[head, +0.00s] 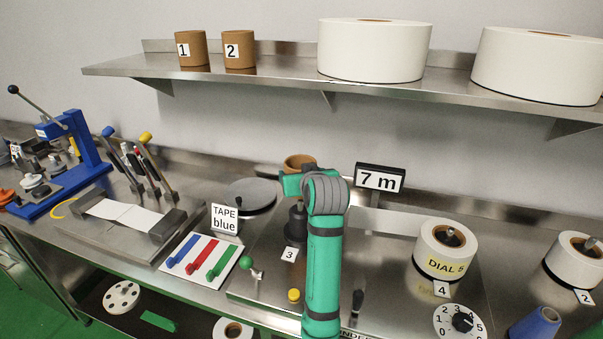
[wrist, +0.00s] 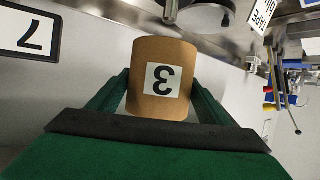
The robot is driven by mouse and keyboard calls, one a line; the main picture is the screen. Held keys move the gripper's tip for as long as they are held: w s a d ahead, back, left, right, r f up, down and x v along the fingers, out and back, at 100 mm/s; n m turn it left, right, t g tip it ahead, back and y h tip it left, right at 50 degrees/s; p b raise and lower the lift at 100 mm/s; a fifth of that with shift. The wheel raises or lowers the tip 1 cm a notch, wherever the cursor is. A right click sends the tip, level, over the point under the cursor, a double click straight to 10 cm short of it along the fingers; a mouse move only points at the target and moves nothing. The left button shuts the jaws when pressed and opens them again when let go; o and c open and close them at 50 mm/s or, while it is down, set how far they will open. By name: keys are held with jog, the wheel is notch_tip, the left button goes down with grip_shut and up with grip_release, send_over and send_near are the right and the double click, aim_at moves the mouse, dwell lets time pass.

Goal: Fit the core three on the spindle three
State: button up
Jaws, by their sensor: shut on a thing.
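Core three is a brown cardboard tube (wrist: 162,58) with a white label "3", upside down in the wrist view. My gripper (wrist: 162,100) is shut on it, one green finger on each side. In the head view the core (head: 299,161) shows only its top rim above my green gripper (head: 305,183). Spindle three is a dark post (head: 297,222) with a "3" card (head: 291,254) at its foot. The core appears above and close to the spindle in the head view. Whether they touch cannot be told, as my arm hides part of both.
A "7 m" display (head: 380,180) stands behind, right of my gripper. A paper roll (head: 445,248) sits at spot 4 and another (head: 577,260) at the far right. A grey disc (head: 250,196) and "TAPE blue" sign (head: 224,218) are left. Cores 1 (head: 198,50) and 2 (head: 247,50) stand on the shelf.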

aim_at(300, 201)
jog(key=shift+s, duration=0.15)
jog(key=shift+d+f, duration=0.1)
jog(key=shift+f, duration=2.7)
jog(key=shift+f, duration=1.35)
jog(key=shift+f, duration=0.1)
